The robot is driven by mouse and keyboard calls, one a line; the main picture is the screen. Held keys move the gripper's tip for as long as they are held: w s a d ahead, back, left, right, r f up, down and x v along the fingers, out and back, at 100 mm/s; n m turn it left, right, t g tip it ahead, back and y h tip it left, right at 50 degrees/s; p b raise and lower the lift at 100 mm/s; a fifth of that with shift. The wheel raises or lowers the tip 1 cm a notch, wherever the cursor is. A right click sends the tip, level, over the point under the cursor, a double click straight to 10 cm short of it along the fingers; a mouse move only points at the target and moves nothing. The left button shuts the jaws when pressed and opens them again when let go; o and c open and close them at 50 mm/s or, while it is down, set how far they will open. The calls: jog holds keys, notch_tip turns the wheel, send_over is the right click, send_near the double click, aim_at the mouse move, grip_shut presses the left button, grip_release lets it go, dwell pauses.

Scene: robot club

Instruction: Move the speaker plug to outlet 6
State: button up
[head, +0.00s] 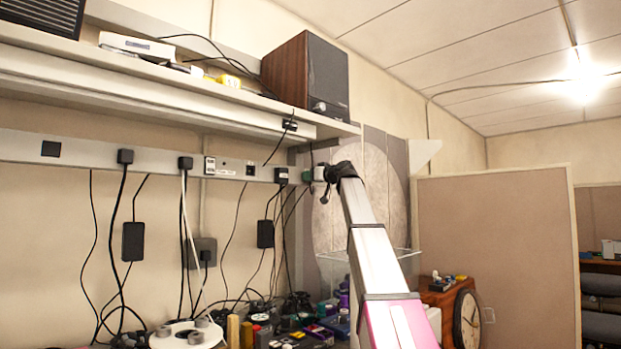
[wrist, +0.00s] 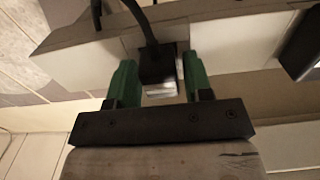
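My gripper (head: 307,174) is at the right end of the wall outlet strip (head: 68,146), at the strip's height. In the wrist view its two green fingers (wrist: 160,80) stand either side of a black plug (wrist: 155,62) with a pale end face. A black cable leaves this plug toward the top of the picture. The left finger looks close against it and a thin gap seems to show at the right, so a firm hold is unclear. The frames do not settle whether this is the speaker plug. Outlet numbers are too small to read.
Other black plugs (head: 125,157) sit along the strip with cables hanging below. A wooden speaker (head: 305,75) stands on the shelf (head: 180,75) above. The workbench below is crowded. A tan partition (head: 495,255) stands at right.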

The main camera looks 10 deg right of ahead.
jog(key=c, duration=0.5)
jog(key=shift+c, duration=0.2)
jog(key=shift+o, duration=0.6)
jog(key=shift+c, duration=0.6)
jog(key=shift+v, duration=1.2)
jog(key=shift+v, duration=1.65)
